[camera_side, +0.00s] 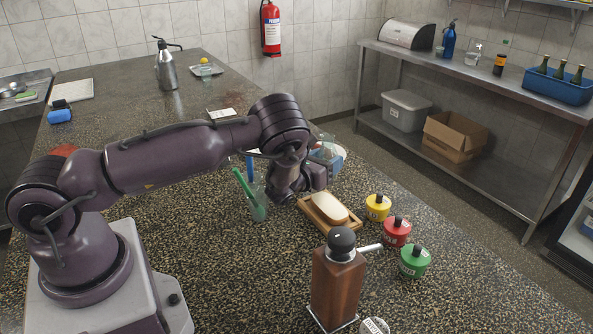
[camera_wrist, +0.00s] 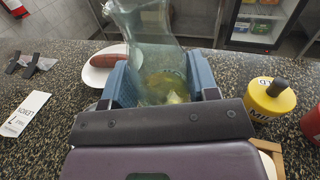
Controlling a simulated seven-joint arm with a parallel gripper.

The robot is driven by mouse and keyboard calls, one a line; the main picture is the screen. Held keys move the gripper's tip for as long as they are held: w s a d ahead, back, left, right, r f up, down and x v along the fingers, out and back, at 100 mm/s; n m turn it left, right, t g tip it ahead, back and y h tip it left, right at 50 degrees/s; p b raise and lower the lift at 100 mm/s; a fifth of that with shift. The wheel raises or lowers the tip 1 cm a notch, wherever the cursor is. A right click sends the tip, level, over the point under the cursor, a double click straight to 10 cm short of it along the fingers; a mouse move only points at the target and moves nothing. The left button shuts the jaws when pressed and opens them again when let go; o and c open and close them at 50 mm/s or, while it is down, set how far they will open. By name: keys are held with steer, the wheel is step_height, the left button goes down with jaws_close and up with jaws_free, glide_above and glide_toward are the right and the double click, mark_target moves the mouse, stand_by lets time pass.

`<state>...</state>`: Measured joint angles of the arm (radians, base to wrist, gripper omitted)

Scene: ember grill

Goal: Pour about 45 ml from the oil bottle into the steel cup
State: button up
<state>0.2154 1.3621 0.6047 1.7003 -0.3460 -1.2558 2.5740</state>
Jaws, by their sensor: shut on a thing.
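The oil bottle (camera_wrist: 150,45) is clear glass with a little yellow-green liquid low inside. My gripper (camera_wrist: 161,80) is shut on it, with a blue finger on each side in the wrist view. In the side view the bottle (camera_side: 323,141) shows only in part behind my wrist, and my fingers (camera_side: 330,160) are mostly hidden. I cannot tell from these views how far it tilts or whether its base touches the counter. I cannot make out a steel cup in either view.
A soap-like white block on a wooden tray (camera_side: 309,207), yellow (camera_side: 378,208), red (camera_side: 397,232) and green (camera_side: 414,262) pots and a brown dispenser (camera_side: 338,285) stand to the right. A glass with a green tool (camera_side: 257,208) is close by. A plate with a sausage (camera_wrist: 106,60) lies beyond.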

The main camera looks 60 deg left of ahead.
steer(key=shift+m, duration=0.3)
stand_by(0.5)
